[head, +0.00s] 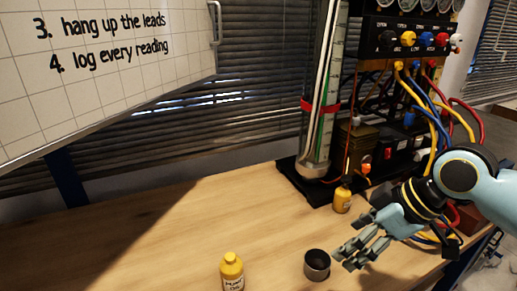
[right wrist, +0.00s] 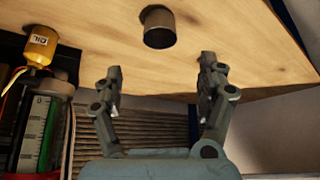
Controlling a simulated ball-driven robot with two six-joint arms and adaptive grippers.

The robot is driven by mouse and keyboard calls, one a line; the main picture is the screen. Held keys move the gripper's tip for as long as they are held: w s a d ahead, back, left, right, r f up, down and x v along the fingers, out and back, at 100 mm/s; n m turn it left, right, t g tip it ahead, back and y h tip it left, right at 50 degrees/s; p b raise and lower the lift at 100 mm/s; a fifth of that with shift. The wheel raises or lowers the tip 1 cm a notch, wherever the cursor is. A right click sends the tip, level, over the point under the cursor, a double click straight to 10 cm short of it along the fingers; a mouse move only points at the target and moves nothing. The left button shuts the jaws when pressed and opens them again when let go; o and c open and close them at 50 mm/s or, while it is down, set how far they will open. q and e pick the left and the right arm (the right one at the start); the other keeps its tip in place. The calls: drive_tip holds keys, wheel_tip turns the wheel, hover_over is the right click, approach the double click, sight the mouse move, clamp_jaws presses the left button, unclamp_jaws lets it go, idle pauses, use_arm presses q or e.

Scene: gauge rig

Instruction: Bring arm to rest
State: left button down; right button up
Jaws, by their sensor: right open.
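My right gripper (head: 362,248) reaches in from the right in the head view, low over the right part of the wooden table (head: 160,235). Its fingers are apart with nothing between them, as the right wrist view (right wrist: 160,88) also shows. A dark metal cup (head: 317,265) stands on the table just left of the fingertips. The cup also shows beyond the fingers in the right wrist view (right wrist: 158,28). My left gripper is in neither view.
A yellow bottle (head: 232,272) stands at the front, and a small yellow bottle (head: 342,200) stands by the gauge rig (head: 318,130). Blue, yellow and red leads (head: 437,115) hang from the rig's panel near my right arm. The table's left side is clear. A whiteboard (head: 110,70) is at upper left.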

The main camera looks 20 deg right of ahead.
drive_tip(key=s+a+r+m+g+h, duration=0.1)
drive_tip(key=s+m+h, duration=0.15)
drive_tip(key=s, duration=0.45)
drive_tip(key=s+a+m+h, duration=0.2)
drive_tip(key=s+m, duration=0.2)
drive_tip(key=s, duration=0.3)
wheel_tip(320, 180, down, 32)
drive_tip(key=s+d+g+b, duration=0.2)
drive_tip(key=s+d+b, duration=0.1)
drive_tip(key=b, duration=0.2)
drive_tip(key=s+f+g+b, duration=0.1)
drive_tip(key=s+f+b, duration=0.2)
drive_tip(key=s+f, duration=1.4)
drive_tip(key=shift+s+d+f+m, duration=0.35)
drive_tip(key=shift+d+f, duration=0.1)
drive_tip(key=shift+f, duration=0.35)
